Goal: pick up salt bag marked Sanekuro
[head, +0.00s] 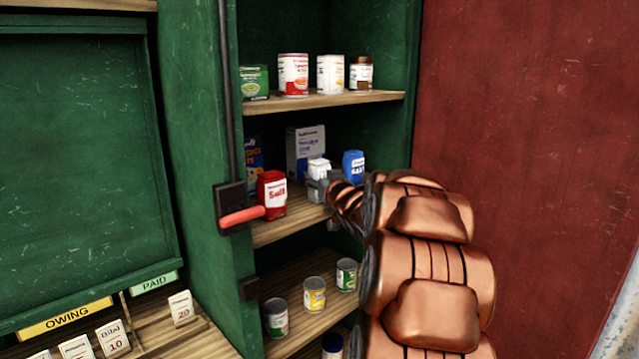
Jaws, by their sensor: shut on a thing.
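Three small bags stand on or just over the middle shelf: a red one (272,195) marked Salt at the front left, a white one (319,167) in the middle, and a blue one (353,166) behind to the right. The brand names are too small to read, so I cannot tell which is marked Sanekuro. My gripper (319,187) is shut on the white bag and hides its lower part. I cannot tell whether that bag touches the shelf. My copper arm reaches in from the right.
A grey box (305,152) and a dark blue box (253,163) stand behind the bags. Cans fill parts of the upper shelf (330,99) and the lower shelf (300,325). A lever with a red handle (242,216) juts out at the left post.

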